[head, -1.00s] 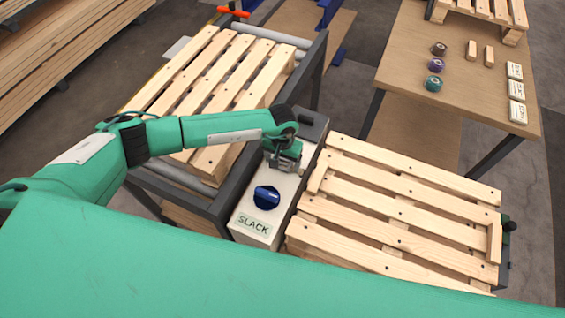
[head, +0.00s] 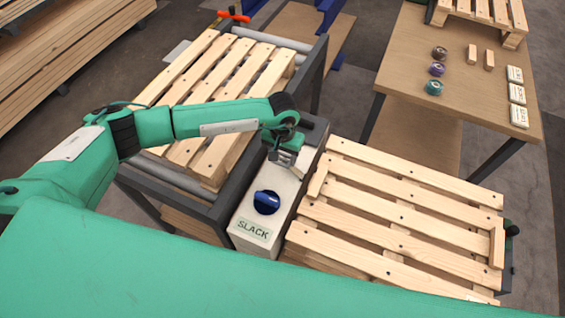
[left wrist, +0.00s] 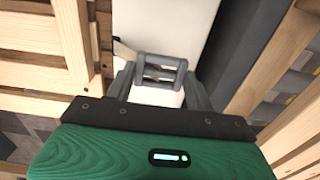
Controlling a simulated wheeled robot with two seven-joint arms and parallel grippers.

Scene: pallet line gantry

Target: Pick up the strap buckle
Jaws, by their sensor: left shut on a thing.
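The strap buckle (left wrist: 160,72) is a small grey metal frame with crossbars, seen in the left wrist view. My left gripper (left wrist: 158,78) is shut on it, one finger at each side. In the head view the buckle (head: 284,159) hangs under my left gripper (head: 285,150), over the white top of the box marked SLACK (head: 254,230). The fingers partly hide the buckle there. It looks a little above the box top, though the gap is hard to judge. My right gripper is not in view.
A blue knob (head: 267,202) sits on the box in front of the gripper. Wooden pallets lie to the left (head: 222,92) and right (head: 400,215) of it. A table (head: 455,60) at the back right holds several small spools, blocks and cards.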

